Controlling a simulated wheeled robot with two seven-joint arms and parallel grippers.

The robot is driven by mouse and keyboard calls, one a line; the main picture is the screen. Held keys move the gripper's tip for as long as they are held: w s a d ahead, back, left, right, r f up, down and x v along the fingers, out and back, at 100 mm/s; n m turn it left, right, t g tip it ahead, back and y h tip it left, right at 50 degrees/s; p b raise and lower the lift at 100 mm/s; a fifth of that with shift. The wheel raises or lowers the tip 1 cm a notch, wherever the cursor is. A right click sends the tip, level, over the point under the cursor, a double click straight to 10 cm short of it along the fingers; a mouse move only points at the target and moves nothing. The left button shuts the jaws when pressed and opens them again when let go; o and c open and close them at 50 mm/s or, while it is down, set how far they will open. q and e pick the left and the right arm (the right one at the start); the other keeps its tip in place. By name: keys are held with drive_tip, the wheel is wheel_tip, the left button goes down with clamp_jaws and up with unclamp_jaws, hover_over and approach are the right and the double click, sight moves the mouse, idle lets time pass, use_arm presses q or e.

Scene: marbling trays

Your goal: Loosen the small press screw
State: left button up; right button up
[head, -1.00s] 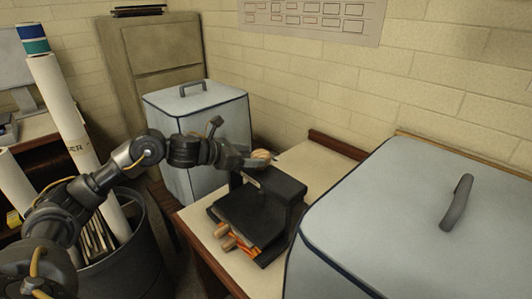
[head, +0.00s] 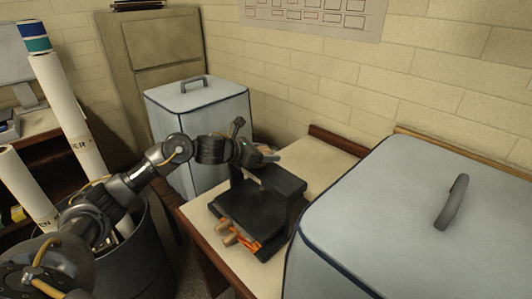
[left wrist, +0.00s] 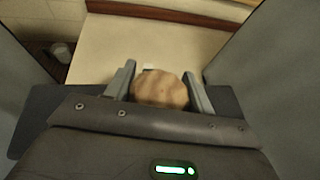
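The small press (head: 250,212) is black and stands on the table, with a flat plate and an upright block at its back. Its screw has a round wooden knob (left wrist: 160,90), which shows best in the left wrist view. My left gripper (head: 268,152) is at the top of the press, with its two fingers on opposite sides of the knob. The gripper partly hides the knob in the head view. My right gripper is not in view.
Wooden handles (head: 231,232) and orange pieces stick out at the press's front. A large grey lidded box (head: 375,240) stands close on the right, another (head: 197,103) behind on the left. A dark bin (head: 135,265) with paper rolls is at the left. The table behind the press is clear.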

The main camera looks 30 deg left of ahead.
use_arm(q)
drive_tip(key=shift+c, duration=1.4)
drive_tip(key=shift+y, duration=0.3)
